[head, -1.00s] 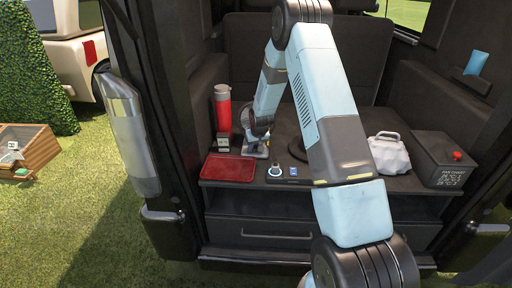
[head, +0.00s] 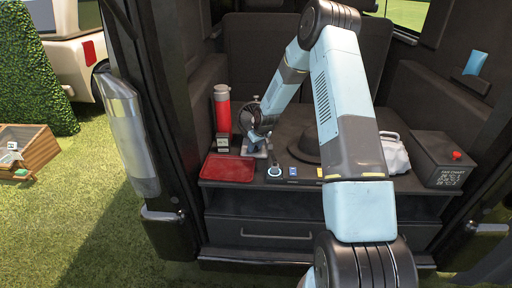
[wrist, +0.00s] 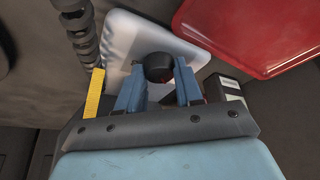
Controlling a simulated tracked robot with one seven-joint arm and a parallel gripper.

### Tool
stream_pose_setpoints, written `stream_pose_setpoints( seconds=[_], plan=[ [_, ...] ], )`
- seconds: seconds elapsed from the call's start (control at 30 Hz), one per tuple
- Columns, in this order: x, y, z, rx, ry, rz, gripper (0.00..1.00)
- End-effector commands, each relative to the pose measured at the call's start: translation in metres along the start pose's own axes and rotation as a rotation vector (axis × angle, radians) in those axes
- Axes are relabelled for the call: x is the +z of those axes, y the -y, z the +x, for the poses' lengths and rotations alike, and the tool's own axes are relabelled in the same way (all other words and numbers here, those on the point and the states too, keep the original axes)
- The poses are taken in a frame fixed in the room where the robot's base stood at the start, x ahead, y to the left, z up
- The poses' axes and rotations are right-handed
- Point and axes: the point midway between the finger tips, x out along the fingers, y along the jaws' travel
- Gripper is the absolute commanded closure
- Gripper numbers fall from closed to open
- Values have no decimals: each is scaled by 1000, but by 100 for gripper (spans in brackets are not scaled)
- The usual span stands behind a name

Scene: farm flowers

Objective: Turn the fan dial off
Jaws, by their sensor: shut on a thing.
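The fan (head: 245,119) stands on the dark surface in the vehicle's rear, partly behind my arm. Its pale base plate (wrist: 120,35) fills the upper middle of the wrist view. The round black fan dial (wrist: 159,67) sits on this plate. My gripper (wrist: 158,82) has its two blue fingers on either side of the dial, shut on it. In the head view my gripper (head: 257,138) is low over the fan base, and the dial cannot be made out there. The dial's marking is not readable.

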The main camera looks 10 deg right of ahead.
Motion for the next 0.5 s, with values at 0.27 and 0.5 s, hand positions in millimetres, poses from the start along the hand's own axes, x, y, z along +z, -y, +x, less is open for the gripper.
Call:
stream_pose_setpoints(
  seconds=[0.27,0.5],
  plan=[
    [2,0,1,-1,3,1,49],
    [1,0,0,0,2,1,41]
  ],
)
